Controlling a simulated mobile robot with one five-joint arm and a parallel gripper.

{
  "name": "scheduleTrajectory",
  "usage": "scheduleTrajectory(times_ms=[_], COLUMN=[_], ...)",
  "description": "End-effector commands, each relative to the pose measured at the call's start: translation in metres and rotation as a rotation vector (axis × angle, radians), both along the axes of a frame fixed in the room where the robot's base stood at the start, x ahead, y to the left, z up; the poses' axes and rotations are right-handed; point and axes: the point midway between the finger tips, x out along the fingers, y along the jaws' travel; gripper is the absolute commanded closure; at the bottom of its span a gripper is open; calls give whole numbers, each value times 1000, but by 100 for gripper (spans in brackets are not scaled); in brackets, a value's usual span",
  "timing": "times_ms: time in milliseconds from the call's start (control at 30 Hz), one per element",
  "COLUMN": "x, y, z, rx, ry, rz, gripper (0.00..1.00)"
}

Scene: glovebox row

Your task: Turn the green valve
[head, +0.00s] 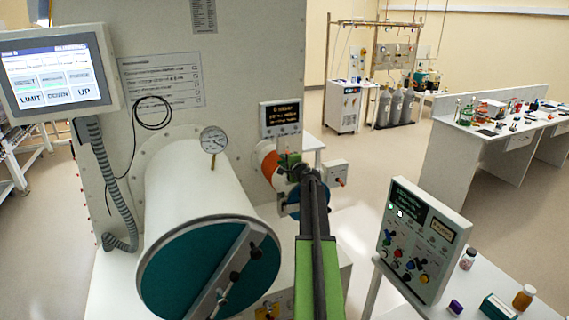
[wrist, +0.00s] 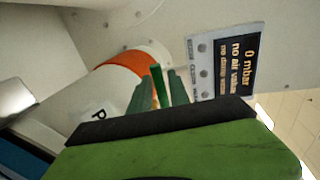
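In the head view my arm hides much of the gripper (head: 303,172) and the valve's lower part.
A pressure display (head: 281,118) hangs behind the valve; it also shows in the wrist view (wrist: 222,66). The big white chamber (head: 200,195) with a teal door stands left of my arm. A control panel (head: 420,240) and a table with bottles stand at right. Open floor lies beyond.

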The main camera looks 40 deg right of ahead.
Motion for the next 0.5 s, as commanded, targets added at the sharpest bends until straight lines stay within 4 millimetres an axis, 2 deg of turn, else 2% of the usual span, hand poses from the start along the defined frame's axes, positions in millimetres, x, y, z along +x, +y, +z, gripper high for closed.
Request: scheduleTrajectory(times_ms=[67,233,500], x=[-1,-1,-1], y=[-1,-1,-1], z=[0,0,0], rx=[0,0,0], ry=[0,0,0], rz=[-1,-1,-1], gripper=[79,100,100])
